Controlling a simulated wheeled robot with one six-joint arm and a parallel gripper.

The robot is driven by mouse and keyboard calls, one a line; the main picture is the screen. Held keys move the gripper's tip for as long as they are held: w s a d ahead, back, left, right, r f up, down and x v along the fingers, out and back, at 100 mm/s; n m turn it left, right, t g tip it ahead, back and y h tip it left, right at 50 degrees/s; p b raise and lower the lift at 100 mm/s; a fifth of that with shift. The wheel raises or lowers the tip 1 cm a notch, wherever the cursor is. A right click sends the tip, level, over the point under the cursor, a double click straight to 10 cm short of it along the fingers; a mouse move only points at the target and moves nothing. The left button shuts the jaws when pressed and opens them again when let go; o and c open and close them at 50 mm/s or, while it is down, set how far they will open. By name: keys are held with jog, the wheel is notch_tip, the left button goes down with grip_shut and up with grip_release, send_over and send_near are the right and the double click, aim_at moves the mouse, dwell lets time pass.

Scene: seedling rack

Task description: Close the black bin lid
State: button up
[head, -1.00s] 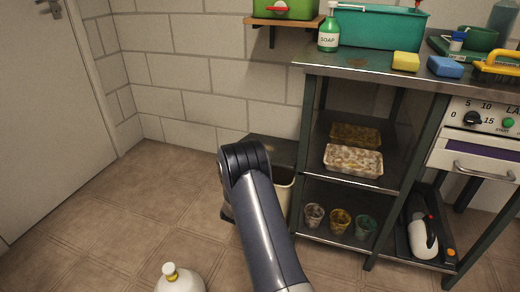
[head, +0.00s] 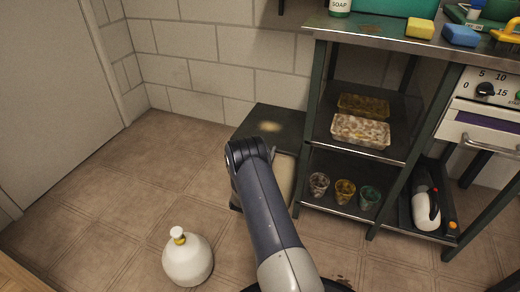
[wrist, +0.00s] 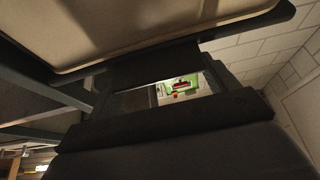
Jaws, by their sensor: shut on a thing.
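The black bin lid (head: 275,122) is a dark flat panel with a light spot, beside the shelf unit near the wall. In the wrist view my gripper (wrist: 180,100) shows as dark jaws, shut at a dark edge that seems to be the lid's. A beige surface with a dark rim, likely part of the bin (wrist: 150,25), fills the top.
The shelf unit (head: 345,146) stands close on the right, with trays and several cups. A white round bottle (head: 187,262) stands on the floor at left front. The tiled floor toward the door (head: 50,100) is clear.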

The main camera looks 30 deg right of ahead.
jog(key=shift+s+f, duration=0.1)
jog(key=shift+f, duration=0.15)
jog(key=o, duration=1.3)
jog(key=shift+r, duration=0.1)
jog(key=p+v, duration=0.3)
jog(key=v, duration=0.8)
jog(key=shift+r, duration=0.1)
jog(key=b+x, duration=0.3)
jog(key=x, duration=0.7)
jog(key=shift+w+d, duration=0.25)
jog(key=shift+w+d+r, duration=0.2)
jog(key=shift+r, duration=0.5)
